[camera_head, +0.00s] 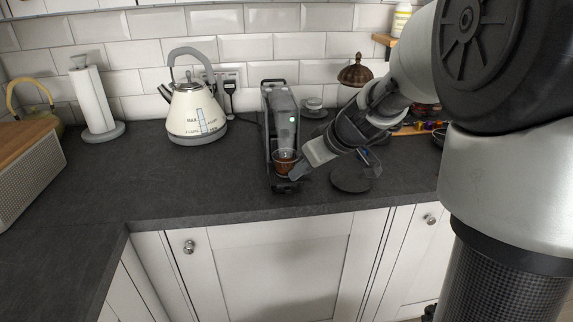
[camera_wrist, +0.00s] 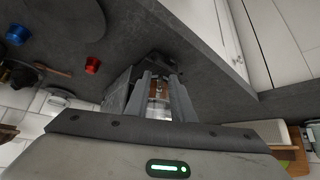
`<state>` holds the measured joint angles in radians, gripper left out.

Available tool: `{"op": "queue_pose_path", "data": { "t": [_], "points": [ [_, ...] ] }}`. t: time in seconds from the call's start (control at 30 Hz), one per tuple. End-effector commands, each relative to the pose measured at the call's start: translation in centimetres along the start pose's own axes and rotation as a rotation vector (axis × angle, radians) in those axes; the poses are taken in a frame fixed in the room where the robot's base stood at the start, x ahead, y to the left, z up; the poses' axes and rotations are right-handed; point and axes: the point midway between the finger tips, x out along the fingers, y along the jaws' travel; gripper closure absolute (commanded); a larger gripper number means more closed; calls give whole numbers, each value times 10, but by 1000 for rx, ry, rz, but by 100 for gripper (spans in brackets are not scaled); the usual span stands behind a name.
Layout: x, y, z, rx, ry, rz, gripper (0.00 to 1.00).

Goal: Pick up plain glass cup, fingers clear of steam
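A plain glass cup (camera_head: 286,161) with brown liquid stands upright at the front of the slim coffee machine (camera_head: 283,115), on its low drip tray. My gripper (camera_head: 302,165) reaches in from the right, low, close beside the cup. In the wrist view, my gripper's two fingers (camera_wrist: 162,90) are apart, and the brown and clear cup (camera_wrist: 158,92) shows in the gap between them. I cannot tell whether either finger touches the glass. The gripper looks open. No steam is clearly visible.
A dark round disc (camera_head: 350,180) lies right of the machine, under my arm. A cream kettle (camera_head: 197,112) and a paper towel roll (camera_head: 92,96) stand to the left. In the wrist view, a red capsule (camera_wrist: 92,65) and a blue capsule (camera_wrist: 17,35) lie nearby.

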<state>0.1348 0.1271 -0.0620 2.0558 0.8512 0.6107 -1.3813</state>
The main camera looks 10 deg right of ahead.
Motion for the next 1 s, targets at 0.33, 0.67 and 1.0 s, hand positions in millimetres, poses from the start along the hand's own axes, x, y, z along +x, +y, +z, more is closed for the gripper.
{"op": "queue_pose_path", "data": {
  "t": [0.33, 0.67, 1.0],
  "points": [
    [0, 0, 0, 0, 1, 0, 100],
    [-6, 0, -5, -1, 3, 2, 100],
    [-7, 0, -5, 0, 1, 1, 100]
  ]
}}
